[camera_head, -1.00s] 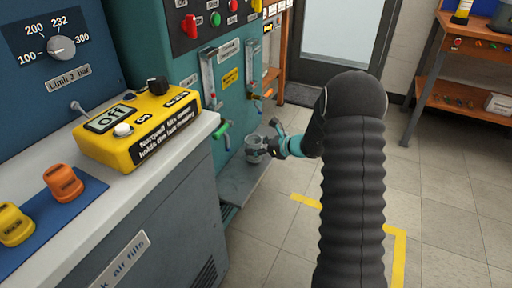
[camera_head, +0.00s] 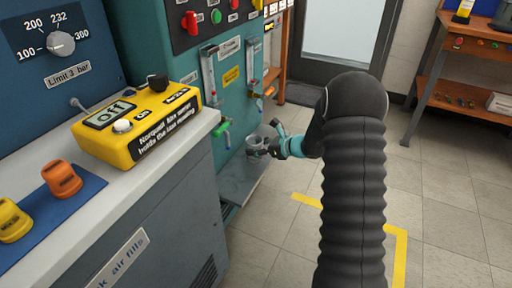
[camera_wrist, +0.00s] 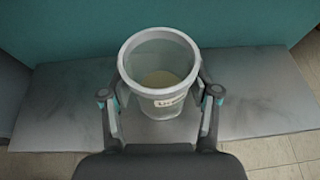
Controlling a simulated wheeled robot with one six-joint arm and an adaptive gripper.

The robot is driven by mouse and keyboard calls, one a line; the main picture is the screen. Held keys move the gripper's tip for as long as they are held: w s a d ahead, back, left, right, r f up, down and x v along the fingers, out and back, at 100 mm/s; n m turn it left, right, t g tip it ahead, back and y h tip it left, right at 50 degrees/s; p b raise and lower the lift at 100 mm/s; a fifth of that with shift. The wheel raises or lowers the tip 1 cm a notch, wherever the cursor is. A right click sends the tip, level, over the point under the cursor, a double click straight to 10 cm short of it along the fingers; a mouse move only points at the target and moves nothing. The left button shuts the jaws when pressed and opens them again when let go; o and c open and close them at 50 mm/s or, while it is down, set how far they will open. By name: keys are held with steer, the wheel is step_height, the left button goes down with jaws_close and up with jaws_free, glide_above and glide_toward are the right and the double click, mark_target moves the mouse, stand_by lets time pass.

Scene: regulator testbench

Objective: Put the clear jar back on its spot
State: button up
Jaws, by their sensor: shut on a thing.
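The clear jar (camera_wrist: 160,72) is a see-through cup with a pale patch inside near its bottom and a white label on its front, partly readable. It stands upright between the fingers of my gripper (camera_wrist: 160,108), which is shut on it from both sides. In the head view the jar (camera_head: 256,146) is small, at the end of my gripper (camera_head: 268,146), over the grey shelf (camera_head: 238,185) at the foot of the teal panel. The shelf (camera_wrist: 65,100) lies beneath the jar in the wrist view. I cannot tell whether the jar's base touches it.
The teal panel (camera_wrist: 235,22) rises right behind the jar. A green-handled tap (camera_head: 222,128) sticks out to its left and an orange fitting (camera_head: 268,92) is above. A counter with a yellow meter (camera_head: 140,122) is at the left. Floor to the right is clear.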

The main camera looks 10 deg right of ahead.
steer(key=o, duration=1.4)
steer(key=shift+c, duration=0.2)
steer(key=shift+d, duration=0.1)
steer(key=v, duration=1.1)
steer(key=shift+s+d+r, duration=0.25)
